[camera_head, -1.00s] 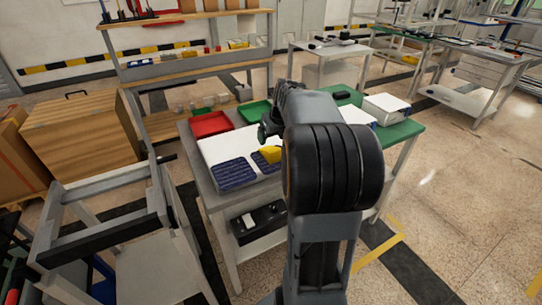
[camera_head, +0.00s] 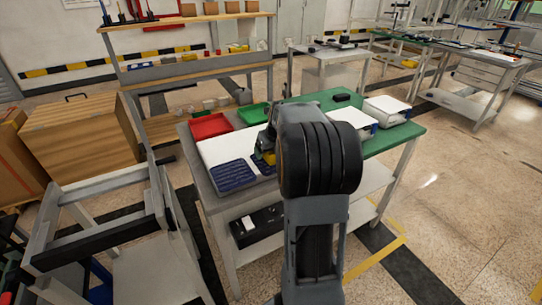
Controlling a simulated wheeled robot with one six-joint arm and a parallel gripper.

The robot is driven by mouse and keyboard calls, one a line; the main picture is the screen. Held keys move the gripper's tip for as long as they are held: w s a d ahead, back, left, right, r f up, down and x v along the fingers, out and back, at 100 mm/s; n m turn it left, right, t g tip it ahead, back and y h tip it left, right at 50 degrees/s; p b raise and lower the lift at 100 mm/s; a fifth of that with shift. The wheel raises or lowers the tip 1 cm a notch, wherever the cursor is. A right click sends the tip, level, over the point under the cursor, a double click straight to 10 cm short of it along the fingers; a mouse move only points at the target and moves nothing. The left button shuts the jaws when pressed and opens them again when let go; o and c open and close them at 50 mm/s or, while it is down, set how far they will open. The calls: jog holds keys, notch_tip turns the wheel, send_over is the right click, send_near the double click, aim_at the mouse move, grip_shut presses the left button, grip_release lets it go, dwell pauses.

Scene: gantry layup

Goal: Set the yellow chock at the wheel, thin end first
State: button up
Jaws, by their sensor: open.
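The yellow chock (camera_head: 269,158) is on the work table, beside the dark blue ribbed pad (camera_head: 233,175). Only a small part of it shows, because my gripper and arm cover the rest. My gripper (camera_head: 265,150) is open, low over the chock and overlapping it in the picture. I cannot tell whether the fingers touch it or stand around it. Which end of the chock is thin is hidden. I cannot make out a wheel in this view.
A white sheet (camera_head: 215,150), a red tray (camera_head: 210,126) and a green tray (camera_head: 252,113) lie on the table. White boxes (camera_head: 386,108) stand on its green right part. A grey frame (camera_head: 100,183) stands close on the left. Open floor (camera_head: 455,220) lies right.

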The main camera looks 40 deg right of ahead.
jog(key=shift+c, duration=0.2)
jog(key=shift+r, duration=0.1)
jog(key=c, duration=1.1)
